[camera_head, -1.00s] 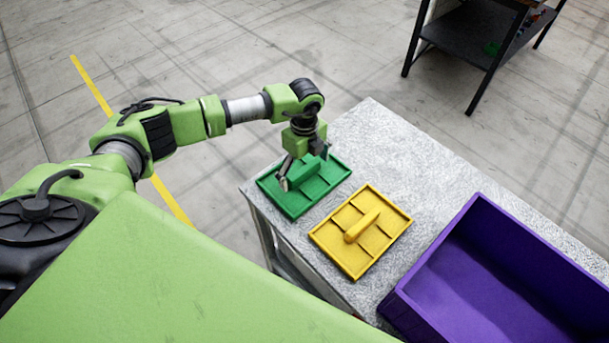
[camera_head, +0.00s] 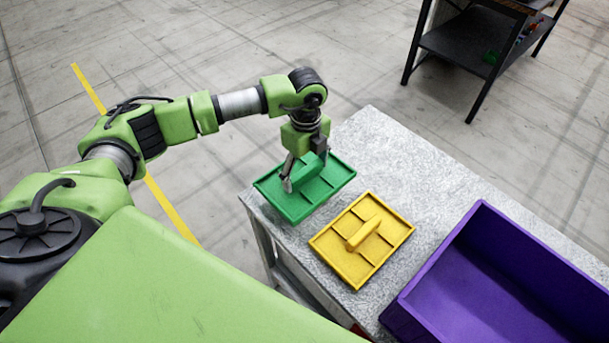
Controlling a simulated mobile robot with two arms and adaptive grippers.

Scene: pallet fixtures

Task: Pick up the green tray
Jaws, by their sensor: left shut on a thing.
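The green tray (camera_head: 316,192) is a flat, divided tray with a raised handle along its middle. It is over the far left end of the grey table, and it looks slightly raised from the top. My left gripper (camera_head: 305,176) comes down on it from above and is shut on its handle. The fingers hide part of the handle. My right gripper is not in view.
A yellow tray (camera_head: 347,265) with a handle lies on the table (camera_head: 410,168) just right of the green one. A purple bin (camera_head: 425,305) stands at the right. A dark shelf unit (camera_head: 464,45) stands apart at the back.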

